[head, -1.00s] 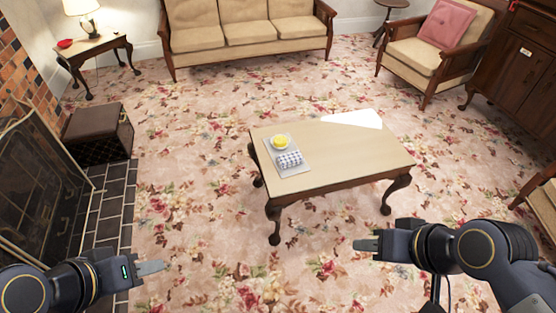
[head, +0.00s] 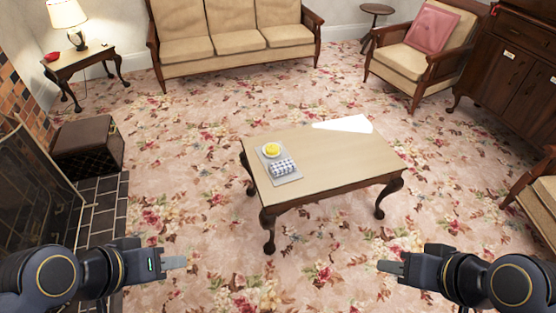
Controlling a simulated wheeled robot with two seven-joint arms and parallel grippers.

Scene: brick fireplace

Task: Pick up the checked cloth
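The checked cloth (head: 283,167), dark and white, lies folded on a grey mat (head: 291,179) at the left end of the low wooden coffee table (head: 340,161). A yellow round thing on a small plate (head: 271,150) sits just behind it on the same mat. My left gripper (head: 175,262) is at the lower left, well short of the table and empty. My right gripper (head: 390,267) is at the lower right, also apart from the table and empty. Both are seen edge-on, so the gap between their fingers does not show.
Patterned carpet surrounds the coffee table, with free floor in front. A brown box stool (head: 88,148) and the fireplace screen (head: 36,190) stand at the left. A sofa (head: 235,40), a pink-cushioned armchair (head: 414,60) and a dark cabinet (head: 510,65) stand farther back.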

